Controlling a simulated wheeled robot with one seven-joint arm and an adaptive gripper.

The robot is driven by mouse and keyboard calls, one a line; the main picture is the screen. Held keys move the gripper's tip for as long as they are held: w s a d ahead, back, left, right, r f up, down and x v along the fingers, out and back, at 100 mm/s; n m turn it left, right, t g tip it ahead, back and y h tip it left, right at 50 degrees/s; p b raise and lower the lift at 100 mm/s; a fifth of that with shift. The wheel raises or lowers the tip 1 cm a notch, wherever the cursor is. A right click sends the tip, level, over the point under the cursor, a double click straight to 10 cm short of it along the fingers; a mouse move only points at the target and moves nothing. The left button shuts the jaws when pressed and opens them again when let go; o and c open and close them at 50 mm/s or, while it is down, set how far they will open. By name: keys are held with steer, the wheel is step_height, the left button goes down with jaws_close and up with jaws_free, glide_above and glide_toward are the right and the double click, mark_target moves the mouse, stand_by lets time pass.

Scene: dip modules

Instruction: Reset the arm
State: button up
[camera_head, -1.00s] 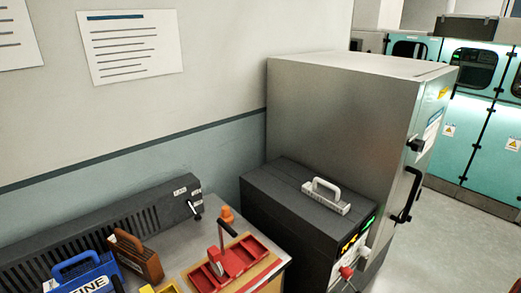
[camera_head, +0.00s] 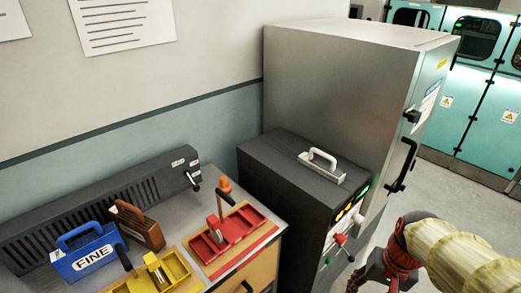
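My arm shows at the lower right of the head view, with a pale yellow sleeve and a red and black wrist. My gripper (camera_head: 366,278) is the dark part at the end of it, near the bottom edge. It is in front of the floor, to the right of the black box-shaped machine (camera_head: 300,190). Its fingers are small and dark, and I cannot tell whether they are open or shut. I see nothing clearly held in it.
A bench at the left holds a blue FINE caddy (camera_head: 86,252), a brown caddy (camera_head: 138,226), a yellow tray (camera_head: 160,275) and a red tray (camera_head: 232,238). A tall grey cabinet (camera_head: 340,95) stands behind the machine. Floor (camera_head: 440,190) is clear at the right.

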steer(key=a+r+n+t, duration=0.5)
steer(key=a+r, duration=0.5)
steer(key=r, duration=0.3)
steer(key=shift+s+r+n+h+p, duration=0.2)
steer(key=shift+s+n+h+p, duration=0.15)
steer(key=shift+s+n+h, duration=0.1)
